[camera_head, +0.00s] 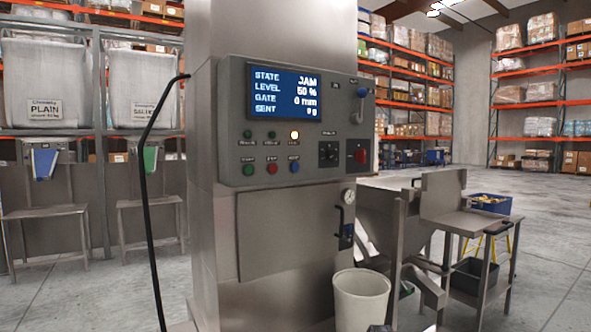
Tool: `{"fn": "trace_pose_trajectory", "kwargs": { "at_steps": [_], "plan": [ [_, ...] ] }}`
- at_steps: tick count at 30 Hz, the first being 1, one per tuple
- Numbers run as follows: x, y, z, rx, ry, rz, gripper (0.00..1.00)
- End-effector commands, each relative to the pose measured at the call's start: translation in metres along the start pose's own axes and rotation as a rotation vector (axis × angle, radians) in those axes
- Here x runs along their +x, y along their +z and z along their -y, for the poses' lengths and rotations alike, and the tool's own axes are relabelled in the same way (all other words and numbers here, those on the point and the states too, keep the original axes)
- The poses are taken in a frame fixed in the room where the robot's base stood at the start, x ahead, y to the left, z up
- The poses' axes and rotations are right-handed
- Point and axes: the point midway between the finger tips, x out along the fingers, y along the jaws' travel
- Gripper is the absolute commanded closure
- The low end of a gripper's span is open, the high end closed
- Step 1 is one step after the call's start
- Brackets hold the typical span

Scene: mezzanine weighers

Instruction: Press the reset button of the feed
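The feed's control panel (310,180) faces me on a grey metal column. Its blue screen (292,93) reads STATE JAM, LEVEL 50 %, GATE 0 mm, SENT 0 g. Below are a row of lamps, the right one (294,134) lit pale yellow, the other two dark green. Under them are a green button (248,169), a red button (272,168) and a blue button (294,166). The blue one looks like the reset button, but its small label is hard to read. Nothing covers the buttons.
The panel also carries a black rotary switch (328,153), a red switch (361,155) and a blue-knobbed lever (361,93). A white bin (361,300) stands below right. A metal bench (470,222) is farther right.

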Motion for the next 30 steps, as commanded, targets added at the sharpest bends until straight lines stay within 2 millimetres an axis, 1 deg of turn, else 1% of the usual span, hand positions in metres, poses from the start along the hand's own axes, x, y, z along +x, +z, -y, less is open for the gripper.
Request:
{"fn": "trace_pose_trajectory", "kwargs": {
  "at_steps": [1, 2, 3, 4, 5, 30],
  "plan": [
    [0.0, 0.0, 0.0, 0.0, 0.0, 0.0, 0.65],
    [0.0, 0.0, 0.0, 0.0, 0.0, 0.0, 0.75],
    [0.0, 0.0, 0.0, 0.0, 0.0, 0.0, 0.88],
    [0.0, 0.0, 0.0, 0.0, 0.0, 0.0, 0.97],
    [0.0, 0.0, 0.0, 0.0, 0.0, 0.0, 1.0],
    [0.0, 0.0, 0.0, 0.0, 0.0, 0.0, 1.0]
  ]
}}
